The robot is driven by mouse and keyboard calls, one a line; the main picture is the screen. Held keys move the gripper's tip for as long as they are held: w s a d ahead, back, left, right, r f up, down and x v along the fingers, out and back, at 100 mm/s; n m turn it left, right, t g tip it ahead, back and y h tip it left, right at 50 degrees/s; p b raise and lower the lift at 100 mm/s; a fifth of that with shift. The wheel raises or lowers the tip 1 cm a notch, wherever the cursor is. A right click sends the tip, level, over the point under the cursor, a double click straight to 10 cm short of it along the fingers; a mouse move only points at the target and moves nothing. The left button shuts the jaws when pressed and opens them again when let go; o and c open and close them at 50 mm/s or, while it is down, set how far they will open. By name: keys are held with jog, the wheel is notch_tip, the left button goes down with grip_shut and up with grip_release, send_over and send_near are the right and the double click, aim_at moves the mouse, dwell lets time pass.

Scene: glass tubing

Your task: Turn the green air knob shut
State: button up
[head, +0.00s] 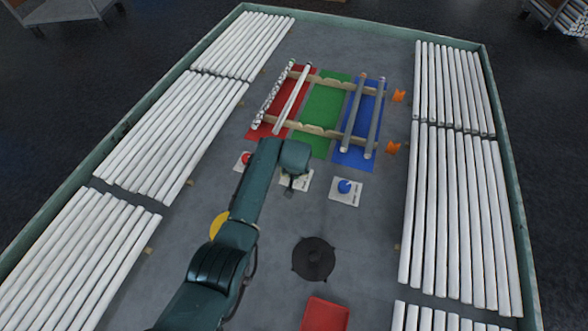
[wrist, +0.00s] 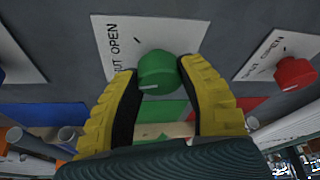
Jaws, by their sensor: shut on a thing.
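The green air knob (wrist: 157,68) shows in the wrist view on a white plate (wrist: 112,32) lettered with SHUT and OPEN. A short dark mark is on the plate beside the knob. My gripper (wrist: 158,76) has its yellow and black fingers closed on either side of the green knob, gripping it. The way the knob is turned is not clear. In the head view my gripper (head: 293,180) is over the middle plate (head: 303,182) and hides the green knob.
A red knob (head: 245,158) is on the left and a blue knob (head: 344,186) on the right. Behind them, tubes rest on wooden racks over red, green (head: 322,106) and blue mats. White tubes (head: 455,200) line both table sides. A dark round disc (head: 314,258) is in front.

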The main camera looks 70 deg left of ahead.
jog(key=n, duration=0.1)
jog(key=n+g+b, duration=0.1)
jog(key=n, duration=0.1)
jog(key=shift+w+f+n+b, duration=0.1)
jog(key=shift+f+n+b, duration=0.2)
jog(key=shift+b, duration=0.1)
jog(key=shift+r+n+g+b, duration=0.1)
jog(key=shift+n+g+b, duration=0.7)
jog(key=shift+n+b, duration=0.65)
jog(key=shift+n, duration=0.35)
jog(key=o, duration=1.2)
jog(key=shift+r, duration=0.1)
jog(key=shift+r, duration=0.1)
jog(key=v, duration=1.2)
jog(key=shift+w, duration=0.1)
